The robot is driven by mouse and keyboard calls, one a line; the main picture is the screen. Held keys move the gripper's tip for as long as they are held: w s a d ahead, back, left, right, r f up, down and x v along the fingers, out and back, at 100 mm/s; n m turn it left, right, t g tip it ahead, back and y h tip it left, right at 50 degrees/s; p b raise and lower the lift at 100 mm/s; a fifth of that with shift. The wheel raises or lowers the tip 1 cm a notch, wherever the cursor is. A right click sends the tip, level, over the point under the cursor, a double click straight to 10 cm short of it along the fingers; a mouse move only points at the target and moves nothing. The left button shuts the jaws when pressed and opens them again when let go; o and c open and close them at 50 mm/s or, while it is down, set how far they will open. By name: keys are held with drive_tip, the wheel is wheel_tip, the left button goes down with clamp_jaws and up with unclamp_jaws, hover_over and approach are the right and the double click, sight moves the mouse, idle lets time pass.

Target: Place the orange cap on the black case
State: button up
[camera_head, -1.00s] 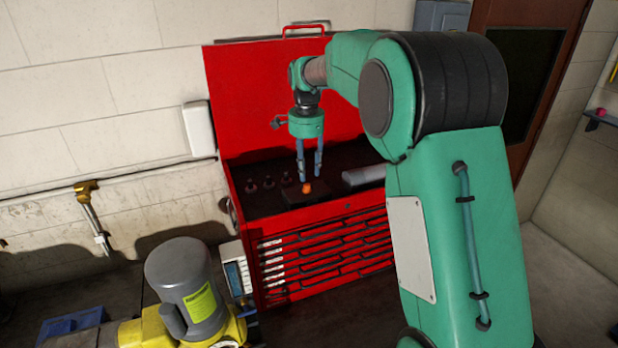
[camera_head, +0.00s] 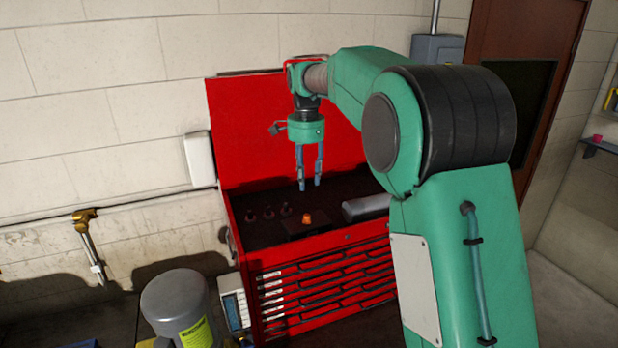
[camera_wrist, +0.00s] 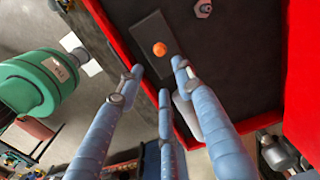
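The small orange cap (camera_head: 307,218) rests on the flat black case (camera_head: 292,229) in the top of the red tool chest. The wrist view also shows the cap (camera_wrist: 160,49) lying on the dark rectangular case (camera_wrist: 148,29), with the case's surface visible around it. My gripper (camera_head: 309,185) hangs above and apart from the cap, with its blue fingers pointing down. The fingers are spread and empty, and the wrist view shows a clear gap between the fingertips (camera_wrist: 157,69). Nothing hides the cap.
Several small dark knobbed parts (camera_head: 267,213) stand left of the case. A grey box-shaped item (camera_head: 366,206) lies to its right. The red chest (camera_head: 328,264) has a raised lid (camera_head: 240,125) behind and a raised rim. A grey motor (camera_head: 178,304) stands at lower left.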

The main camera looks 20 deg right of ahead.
idle(0.4)
drive_tip(key=s+a+r+n+t, duration=0.1)
drive_tip(key=s+a+r+n, duration=0.25)
drive_tip(key=s, duration=0.65)
drive_tip(key=s+a+r+n+t, duration=0.2)
drive_tip(key=s+a+n, duration=0.15)
drive_tip(key=s, duration=0.65)
drive_tip(key=s+a+f+n+t, duration=0.1)
drive_tip(key=s+f+n, duration=0.3)
drive_tip(key=s, duration=0.6)
drive_tip(key=s+a+f+n+t, duration=0.1)
drive_tip(key=s+f+n, duration=0.3)
drive_tip(key=s, duration=0.7)
drive_tip(key=shift+s+a+f+t, duration=0.15)
drive_tip(key=shift+a+f+t, duration=0.2)
drive_tip(key=shift+f, duration=0.35)
